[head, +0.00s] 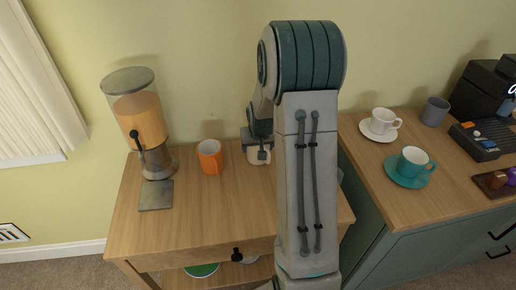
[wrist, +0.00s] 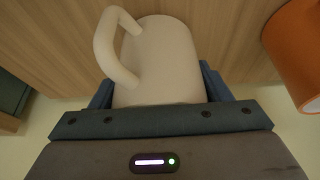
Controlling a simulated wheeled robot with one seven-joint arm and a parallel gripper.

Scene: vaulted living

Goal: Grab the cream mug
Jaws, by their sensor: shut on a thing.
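The cream mug (wrist: 165,62) fills the middle of the wrist view, with its handle (wrist: 108,45) at the upper left. In the head view the cream mug (head: 260,155) stands at the back of the wooden cabinet, partly hidden by my gripper and arm. My gripper (head: 259,152) comes down over it from above. In the wrist view the blue fingers of my gripper (wrist: 160,90) are on either side of the mug, shut on its body. The mug looks upright; whether it touches the wooden top cannot be told.
An orange mug (head: 210,157) stands close by, left of the cream mug. A drink dispenser (head: 143,115) is farther left. On the right cabinet are a white cup (head: 381,121), a teal cup (head: 412,162), a grey mug (head: 435,111) and a dark machine (head: 480,140). The front of the wooden top is clear.

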